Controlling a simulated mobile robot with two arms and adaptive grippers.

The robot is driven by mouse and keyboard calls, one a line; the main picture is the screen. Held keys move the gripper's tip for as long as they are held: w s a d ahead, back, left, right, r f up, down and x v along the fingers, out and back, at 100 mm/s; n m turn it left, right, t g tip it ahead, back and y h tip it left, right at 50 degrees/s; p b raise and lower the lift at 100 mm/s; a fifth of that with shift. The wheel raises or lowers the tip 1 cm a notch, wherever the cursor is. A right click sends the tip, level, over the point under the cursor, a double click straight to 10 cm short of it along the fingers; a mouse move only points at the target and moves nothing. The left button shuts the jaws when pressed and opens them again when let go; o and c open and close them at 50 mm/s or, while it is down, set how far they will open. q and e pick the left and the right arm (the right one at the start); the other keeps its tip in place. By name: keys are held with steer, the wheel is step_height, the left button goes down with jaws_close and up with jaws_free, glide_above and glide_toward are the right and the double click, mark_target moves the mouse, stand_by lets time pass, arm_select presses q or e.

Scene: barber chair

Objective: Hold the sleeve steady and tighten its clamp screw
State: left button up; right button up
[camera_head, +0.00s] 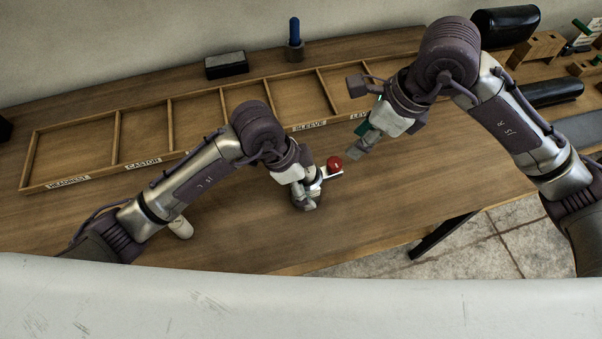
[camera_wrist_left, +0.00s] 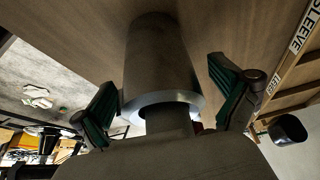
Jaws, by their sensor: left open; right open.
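In the left wrist view a grey cylinder (camera_wrist_left: 160,60), which looks like the sleeve, lies between the two spread green-padded fingers of my left gripper (camera_wrist_left: 168,105). Gaps show on both sides. In the head view my left gripper (camera_head: 307,192) is low over the bench and hides most of this part. A red ball knob (camera_head: 334,163) and a pale bar show just beside its fingers; I cannot tell whether they belong to the clamp screw. My right gripper (camera_head: 356,122) is open and empty, above and to the right of the red knob.
A divided wooden tray (camera_head: 118,130) with labelled compartments runs along the bench behind the grippers. A black box (camera_head: 227,64) and a blue-handled tool (camera_head: 294,33) stand behind it. A white cylinder (camera_head: 181,228) is partly behind my left arm. The bench's front edge is close.

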mark_target(335, 162)
arm_select(q)
steer(key=c, duration=1.5)
arm_select(e)
steer(key=shift+o, duration=1.6)
steer(key=shift+a, duration=0.15)
steer(key=w+a+r+n+g+h, duration=0.1)
steer(key=a+r+n+h, duration=0.25)
steer(key=n, duration=0.95)
step_height(335, 162, down, 13)
steer(key=shift+w+r, duration=0.15)
